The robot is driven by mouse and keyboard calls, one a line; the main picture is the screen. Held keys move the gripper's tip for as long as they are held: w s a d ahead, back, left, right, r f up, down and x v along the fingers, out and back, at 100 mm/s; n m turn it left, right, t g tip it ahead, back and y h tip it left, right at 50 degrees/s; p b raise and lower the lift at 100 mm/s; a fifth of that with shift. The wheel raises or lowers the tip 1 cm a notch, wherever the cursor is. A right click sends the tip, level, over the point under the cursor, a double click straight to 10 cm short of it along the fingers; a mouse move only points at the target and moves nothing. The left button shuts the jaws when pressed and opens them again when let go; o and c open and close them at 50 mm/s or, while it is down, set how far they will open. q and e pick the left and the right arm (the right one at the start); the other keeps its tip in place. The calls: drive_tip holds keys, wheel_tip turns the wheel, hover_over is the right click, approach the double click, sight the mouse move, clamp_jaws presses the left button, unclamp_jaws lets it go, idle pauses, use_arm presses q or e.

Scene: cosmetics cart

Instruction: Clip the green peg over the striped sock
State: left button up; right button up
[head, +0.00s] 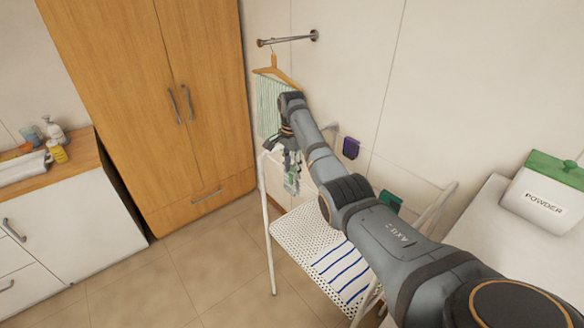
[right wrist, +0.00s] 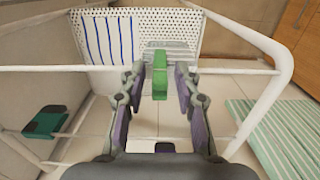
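The green peg (right wrist: 159,82) stands between the fingers of my right gripper (right wrist: 157,85) in the right wrist view, in line with the rack's white rail. The fingers are apart, with a gap visible on the peg's left side. Contact on its right side is unclear. A pale striped cloth, seemingly the striped sock (right wrist: 177,47), shows just beyond the peg. In the head view my right gripper (head: 286,146) is over the rack's far end, and the sock (head: 291,182) seems to hang below it. The peg's grip on sock and rail cannot be made out. My left gripper is out of view.
The white drying rack (head: 300,232) holds a blue-striped cloth (head: 345,270). A green-striped towel (head: 268,112) hangs from a wooden hanger (head: 277,72) close behind my right gripper. A purple item (head: 351,147) and dark green item (head: 390,201) are near the wall. Open floor lies left.

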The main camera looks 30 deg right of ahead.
drive_tip(key=shift+o, duration=0.2)
drive_tip(key=shift+r, duration=0.1)
wheel_tip(320, 180, up, 7)
drive_tip(key=shift+r, duration=0.15)
idle(0.4)
